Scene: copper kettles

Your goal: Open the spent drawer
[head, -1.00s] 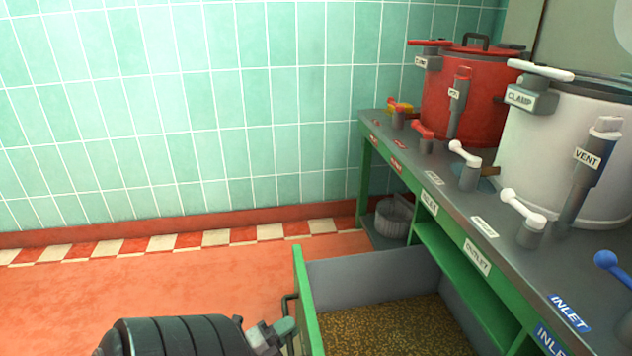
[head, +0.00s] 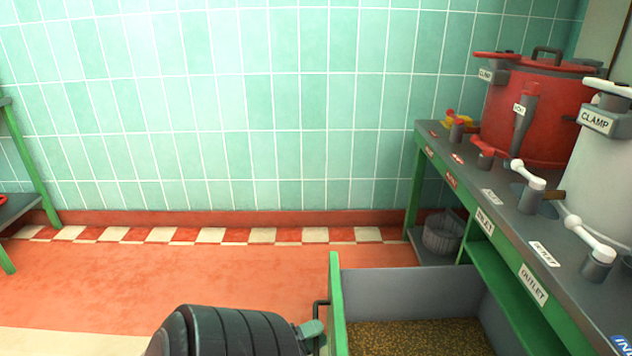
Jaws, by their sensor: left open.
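The drawer (head: 337,300) with a green front stands pulled out from the green bench, and brown granular material (head: 420,338) covers its floor. Its dark handle (head: 317,308) is on the outer face of the front. My left gripper (head: 312,330) is at the handle, open, at the bottom of the head view. Its fingers are partly hidden by my dark arm and the frame edge, and I cannot tell whether they touch the handle. My right gripper does not show.
The bench (head: 510,225) on the right carries a red kettle (head: 540,115), a white kettle (head: 605,170) and white-handled valves. A grey bucket (head: 443,234) is under its far end. Another green stand (head: 28,165) is at the left edge. The red floor left of the drawer is clear.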

